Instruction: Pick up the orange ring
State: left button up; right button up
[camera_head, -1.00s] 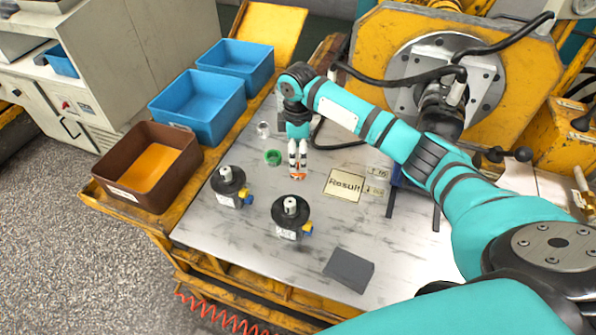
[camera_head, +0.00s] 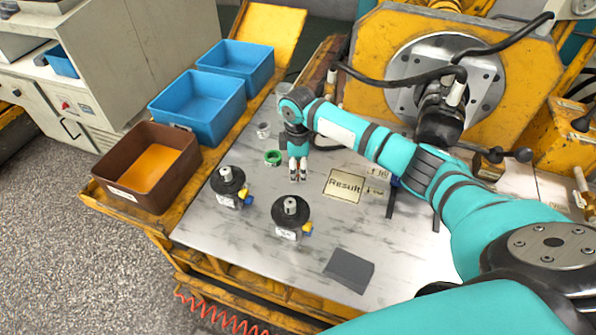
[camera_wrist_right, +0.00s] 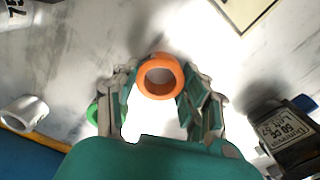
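The orange ring (camera_wrist_right: 160,93) shows in the right wrist view between the fingertips of my right gripper (camera_wrist_right: 156,84). The fingers stand apart on either side of it, with no clear grip visible. In the head view my right gripper (camera_head: 298,176) points down at the table, just right of the green ring (camera_head: 273,157), and the orange ring is hidden there by the fingers. My left gripper is not in view.
Two black motors (camera_head: 229,187) (camera_head: 291,217) stand in front of the gripper. A Result plate (camera_head: 344,185) lies to the right and a grey block (camera_head: 349,270) near the front. A clear ring (camera_head: 263,130), blue bins (camera_head: 198,108) and a brown bin (camera_head: 150,168) are left.

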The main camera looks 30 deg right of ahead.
jog(key=shift+c, duration=0.8)
